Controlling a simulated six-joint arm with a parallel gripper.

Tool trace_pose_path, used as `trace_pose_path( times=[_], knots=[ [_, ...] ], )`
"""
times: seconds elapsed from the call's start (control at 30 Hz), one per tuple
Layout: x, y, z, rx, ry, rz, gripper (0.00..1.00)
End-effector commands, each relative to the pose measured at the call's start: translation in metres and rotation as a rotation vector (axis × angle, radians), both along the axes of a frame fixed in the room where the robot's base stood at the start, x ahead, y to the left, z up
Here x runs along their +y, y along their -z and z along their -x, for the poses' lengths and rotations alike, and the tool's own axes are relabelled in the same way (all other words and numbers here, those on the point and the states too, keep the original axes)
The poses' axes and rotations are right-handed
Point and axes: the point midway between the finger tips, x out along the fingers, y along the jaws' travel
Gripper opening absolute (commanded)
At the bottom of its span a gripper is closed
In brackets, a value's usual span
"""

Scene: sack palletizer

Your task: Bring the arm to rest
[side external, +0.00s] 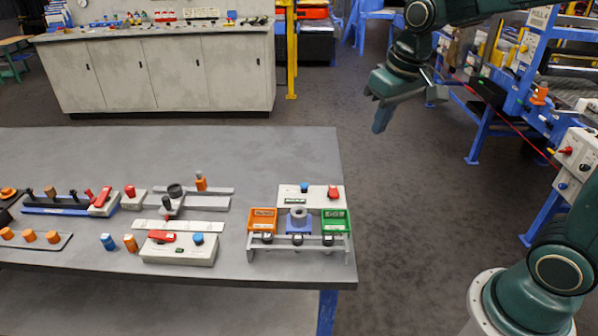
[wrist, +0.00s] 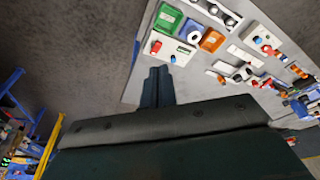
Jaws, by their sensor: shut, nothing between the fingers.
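My gripper (side external: 381,118) hangs in the air past the right end of the grey table, above the dark floor, and touches nothing. In the side external view its fingers point down and look closed together. In the wrist view my gripper (wrist: 157,84) shows its fingers side by side with nothing between them. My arm reaches in from the upper right, and its base stands at the lower right.
The grey table (side external: 250,150) holds an orange bin (side external: 262,221), a green bin (side external: 336,222), and switch boxes. A grey cabinet (side external: 160,75) and a yellow post (side external: 291,50) stand behind. Blue-framed machinery (side external: 535,95) is at right. The floor (side external: 420,190) between is clear.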

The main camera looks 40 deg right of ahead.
Motion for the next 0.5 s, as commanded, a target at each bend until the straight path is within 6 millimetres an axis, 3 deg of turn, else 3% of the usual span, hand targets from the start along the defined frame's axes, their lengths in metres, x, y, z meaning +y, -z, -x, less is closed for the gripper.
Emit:
trace_pose_path(
  times=[0.2, 0.5],
  knots=[
    [0.01, -0.018, 0.043, -0.059, -0.029, 0.007, 0.0],
    [0.02, -0.028, 0.1, -0.136, -0.07, 0.016, 0.0]
  ],
)
